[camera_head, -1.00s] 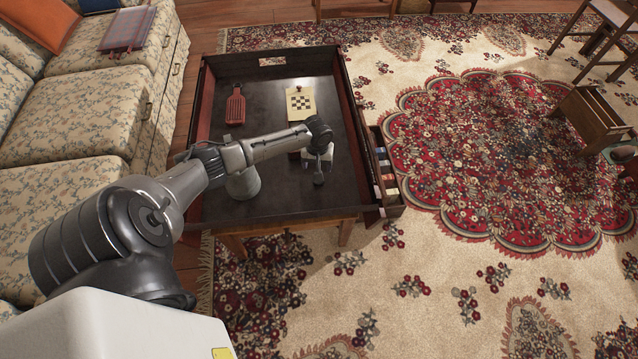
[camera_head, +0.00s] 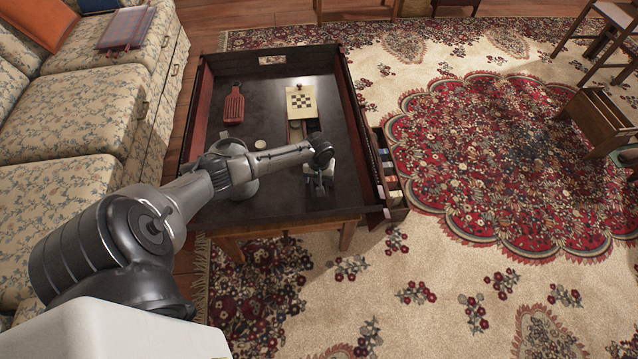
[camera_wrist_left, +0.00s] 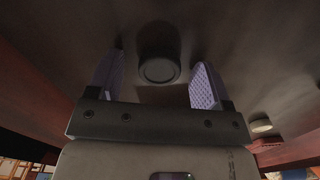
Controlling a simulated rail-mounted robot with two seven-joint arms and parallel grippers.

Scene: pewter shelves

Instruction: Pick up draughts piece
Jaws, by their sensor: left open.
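A dark round draughts piece (camera_wrist_left: 159,70) lies on the dark tabletop in the left wrist view, ahead of my left gripper and between the lines of its two fingers. My left gripper (camera_wrist_left: 156,87) is open, with a purple pad on each side and gaps between pads and piece. In the head view, my left gripper (camera_head: 319,187) points down over the near right part of the table; the dark piece cannot be made out there. A pale round piece (camera_head: 260,144) lies farther left on the table; a pale disc also shows in the left wrist view (camera_wrist_left: 261,125).
A box with a chequered lid (camera_head: 301,101) and an open compartment (camera_head: 297,133) stands beyond the gripper. A red slatted object (camera_head: 234,105) lies at the far left. Raised walls (camera_head: 350,95) edge the table; an open side drawer (camera_head: 394,186) is at right.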

